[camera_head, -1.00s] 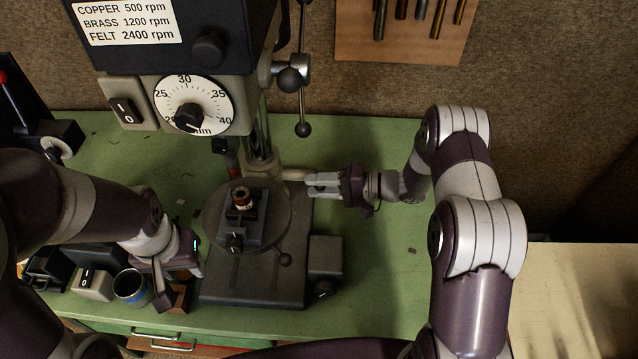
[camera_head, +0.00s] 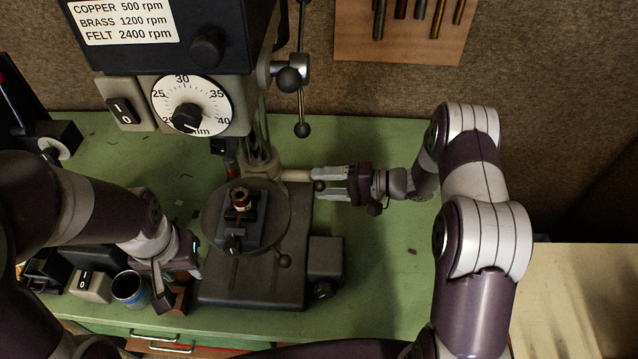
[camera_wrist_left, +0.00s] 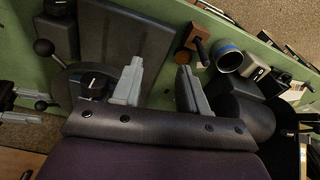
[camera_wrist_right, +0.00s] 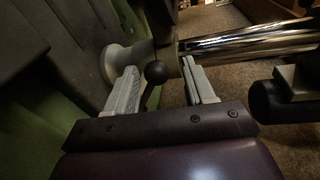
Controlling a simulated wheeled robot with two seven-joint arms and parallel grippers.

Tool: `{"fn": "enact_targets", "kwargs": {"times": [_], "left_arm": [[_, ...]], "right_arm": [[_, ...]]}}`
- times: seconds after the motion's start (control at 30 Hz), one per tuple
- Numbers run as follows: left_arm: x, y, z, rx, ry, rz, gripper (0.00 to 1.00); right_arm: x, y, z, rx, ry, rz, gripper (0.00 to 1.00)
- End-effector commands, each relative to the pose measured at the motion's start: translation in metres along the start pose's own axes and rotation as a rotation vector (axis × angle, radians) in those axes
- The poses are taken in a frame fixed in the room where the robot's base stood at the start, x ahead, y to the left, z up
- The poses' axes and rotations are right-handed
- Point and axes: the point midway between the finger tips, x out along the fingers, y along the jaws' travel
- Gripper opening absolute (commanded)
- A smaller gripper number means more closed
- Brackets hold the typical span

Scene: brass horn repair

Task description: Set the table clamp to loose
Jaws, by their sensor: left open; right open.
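The table clamp is a lever with a black ball knob (camera_head: 320,186) beside the drill press column (camera_head: 258,158), behind the round table (camera_head: 222,228). The knob also shows in the right wrist view (camera_wrist_right: 155,72), on a thin dark rod. My right gripper (camera_head: 326,183) is open, with its two fingers on either side of the knob and rod. I cannot tell whether they touch. In the right wrist view, it (camera_wrist_right: 160,82) shows the rod between the fingers. My left gripper (camera_wrist_left: 160,82) is open and empty, near the front left of the press base.
The press base (camera_head: 255,285) carries a small vise (camera_head: 243,225) on the round table. A blue-rimmed cup (camera_head: 129,288), a switch box (camera_head: 91,285) and a wooden block (camera_head: 174,300) stand at the front left.

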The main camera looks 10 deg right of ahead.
Motion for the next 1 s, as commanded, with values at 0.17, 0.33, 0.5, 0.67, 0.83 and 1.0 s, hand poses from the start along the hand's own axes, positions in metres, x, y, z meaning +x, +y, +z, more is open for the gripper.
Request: {"fn": "enact_targets", "kwargs": {"times": [0.17, 0.33, 0.5, 0.67, 0.83, 1.0], "left_arm": [[0.023, 0.000, 0.003, 0.000, -0.001, 0.000, 0.43], [0.034, 0.000, 0.004, 0.000, -0.001, 0.000, 0.43], [0.038, 0.000, 0.005, 0.000, 0.000, 0.000, 0.43], [0.037, 0.000, 0.004, 0.000, 0.000, 0.000, 0.43], [0.037, 0.000, 0.004, 0.000, 0.000, 0.000, 0.43], [0.037, 0.000, 0.004, 0.000, 0.000, 0.000, 0.43]], "right_arm": [[-0.049, 0.006, -0.003, -0.003, 0.008, -0.001, 0.54], [-0.089, 0.004, -0.003, -0.001, 0.006, -0.001, 0.54], [-0.108, 0.002, -0.003, -0.001, 0.003, -0.001, 0.54], [-0.110, 0.000, -0.002, 0.000, 0.002, -0.002, 0.54], [-0.110, 0.000, -0.002, 0.000, 0.002, -0.001, 0.54], [-0.110, 0.001, -0.002, -0.003, 0.002, -0.001, 0.54]]}}
